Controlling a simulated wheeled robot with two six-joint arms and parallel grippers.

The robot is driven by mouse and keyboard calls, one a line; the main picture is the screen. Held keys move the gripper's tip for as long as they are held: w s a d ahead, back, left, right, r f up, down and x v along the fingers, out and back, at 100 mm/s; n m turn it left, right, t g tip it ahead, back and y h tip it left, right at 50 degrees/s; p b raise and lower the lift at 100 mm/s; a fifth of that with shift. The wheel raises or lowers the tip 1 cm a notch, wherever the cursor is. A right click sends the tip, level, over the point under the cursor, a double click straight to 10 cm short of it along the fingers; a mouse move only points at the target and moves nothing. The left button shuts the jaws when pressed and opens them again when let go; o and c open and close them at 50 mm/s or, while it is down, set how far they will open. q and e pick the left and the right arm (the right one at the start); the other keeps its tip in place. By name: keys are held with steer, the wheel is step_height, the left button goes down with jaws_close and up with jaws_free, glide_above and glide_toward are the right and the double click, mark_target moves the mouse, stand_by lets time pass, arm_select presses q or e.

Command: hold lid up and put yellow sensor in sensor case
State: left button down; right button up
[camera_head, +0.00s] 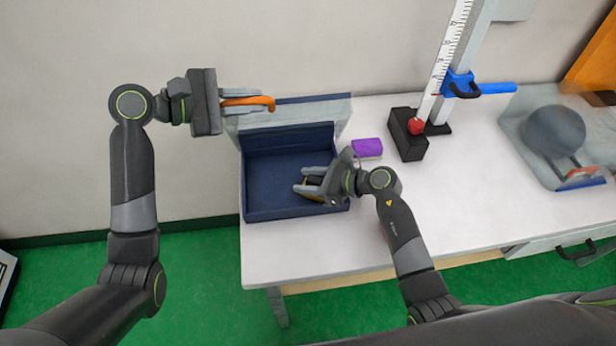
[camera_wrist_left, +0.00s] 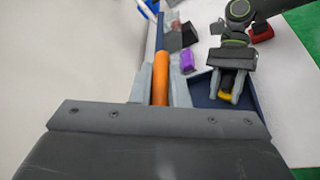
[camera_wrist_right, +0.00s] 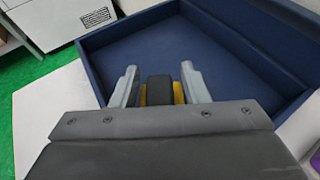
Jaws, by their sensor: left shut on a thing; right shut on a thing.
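The sensor case (camera_head: 285,165) is a dark blue open box on the white table, with its lid (camera_head: 312,108) raised at the back. My left gripper (camera_head: 262,104) is shut on the orange handle (camera_head: 248,101) of the lid; the handle also shows in the left wrist view (camera_wrist_left: 160,78). My right gripper (camera_head: 303,186) is shut on the yellow sensor (camera_wrist_right: 178,92), which has a black part facing the camera. The sensor is over the case's right part, inside its walls as seen from above. I cannot tell whether it touches the case floor.
A purple block (camera_head: 367,147) lies right of the case. A clear bin (camera_head: 540,165) with a grey ball (camera_head: 554,131) is at the right.

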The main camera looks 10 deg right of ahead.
steer(key=shift+f, duration=0.55)
stand_by(0.4)
steer(key=o, duration=1)
steer(key=shift+o, duration=0.8)
steer(key=shift+s+f, duration=0.1)
steer(key=shift+f, duration=0.05)
steer(key=shift+d, duration=0.1)
steer(key=v, duration=1)
steer(key=shift+d+r, duration=0.3)
steer(key=shift+s+d+r, duration=0.25)
steer(key=shift+d+r, duration=0.05)
steer(key=shift+d, duration=0.1)
